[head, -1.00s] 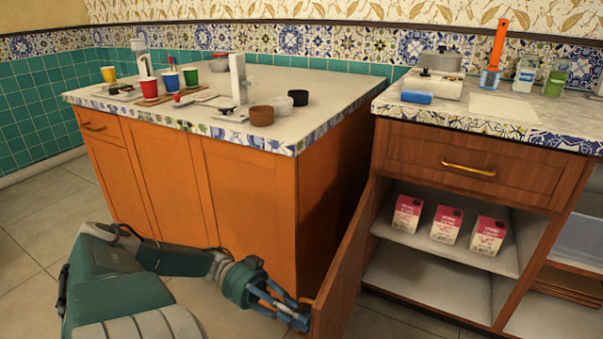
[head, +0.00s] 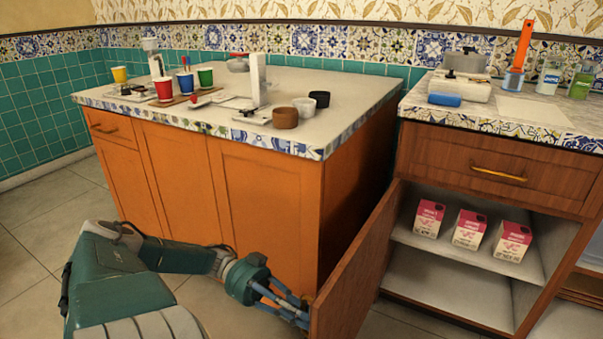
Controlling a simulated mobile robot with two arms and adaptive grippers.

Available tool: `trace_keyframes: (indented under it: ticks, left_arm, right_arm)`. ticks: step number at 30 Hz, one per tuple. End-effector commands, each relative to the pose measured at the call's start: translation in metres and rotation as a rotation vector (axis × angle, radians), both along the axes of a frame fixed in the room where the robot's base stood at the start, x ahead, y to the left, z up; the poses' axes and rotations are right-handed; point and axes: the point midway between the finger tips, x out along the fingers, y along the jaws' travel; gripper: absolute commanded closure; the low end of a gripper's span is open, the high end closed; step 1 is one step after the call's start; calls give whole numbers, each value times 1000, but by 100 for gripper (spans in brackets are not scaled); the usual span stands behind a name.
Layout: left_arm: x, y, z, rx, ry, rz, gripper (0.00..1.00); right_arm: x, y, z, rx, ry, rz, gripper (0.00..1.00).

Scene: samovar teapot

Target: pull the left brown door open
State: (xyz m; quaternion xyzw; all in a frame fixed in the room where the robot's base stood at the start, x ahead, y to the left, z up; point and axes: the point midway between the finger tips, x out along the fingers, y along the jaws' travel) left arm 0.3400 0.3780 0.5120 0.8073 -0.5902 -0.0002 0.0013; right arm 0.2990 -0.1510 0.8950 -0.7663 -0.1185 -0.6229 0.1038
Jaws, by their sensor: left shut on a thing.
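The left brown door (head: 357,278) stands swung open from the brown cabinet on the right, showing its inside face. My left gripper (head: 303,311) is at the door's free edge, on its outer side, near the bottom of the picture. It is shut on the door's handle, which is mostly hidden behind the fingers and the door edge. My right gripper is not in the view.
Several pink and white cartons (head: 469,229) stand on the upper shelf of the open cabinet. A drawer with a brass handle (head: 498,174) is above it, shut. An orange island (head: 262,200) stands close behind my left gripper and the door.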

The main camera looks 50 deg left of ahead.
Motion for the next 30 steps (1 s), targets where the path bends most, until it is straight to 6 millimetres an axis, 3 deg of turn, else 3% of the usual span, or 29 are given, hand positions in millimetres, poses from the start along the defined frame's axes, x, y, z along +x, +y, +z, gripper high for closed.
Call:
trace_keyframes:
  ticks: [1, 3, 14, 24, 30]
  left_arm:
    - [2, 1, 0, 4, -1, 5, 80]
    - [2, 1, 0, 4, -1, 5, 69]
    - [0, 6, -1, 3, -1, 4, 69]
    - [-14, 53, 0, 3, -3, 6, 69]
    - [-20, 69, 0, 4, -2, 5, 69]
  right_arm:
    - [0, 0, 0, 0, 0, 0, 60]
    - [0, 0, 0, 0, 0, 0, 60]
    - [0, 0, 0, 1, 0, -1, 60]
    - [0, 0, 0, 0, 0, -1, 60]
    - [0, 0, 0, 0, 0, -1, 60]
